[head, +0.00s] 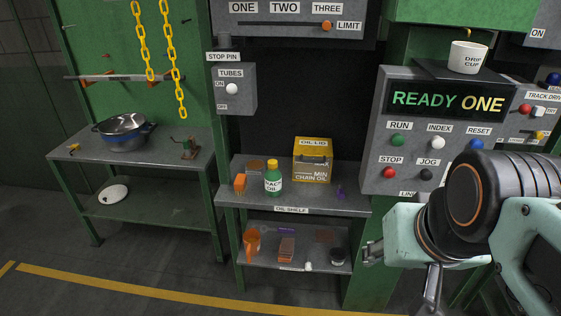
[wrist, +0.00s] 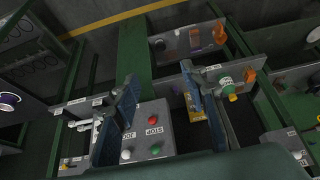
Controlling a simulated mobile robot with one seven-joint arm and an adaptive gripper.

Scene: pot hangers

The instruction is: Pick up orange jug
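The orange jug (head: 252,243) stands at the left end of the lower oil shelf in the head view. An orange shape on the lower shelf in the wrist view (wrist: 220,33) looks like the same jug. My gripper (head: 402,272) is at the lower right of the head view, in front of the control panel and well to the right of the jug. In the wrist view its two blue fingers (wrist: 161,88) are spread wide with nothing between them. The gripper is open, empty and apart from the jug.
The oil shelf (head: 262,256) also holds a brown block (head: 287,249) and a dark round item (head: 338,257). Above stand a green bottle (head: 273,178), a yellow chain oil box (head: 312,161) and a small orange item (head: 240,183). The floor in front is clear.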

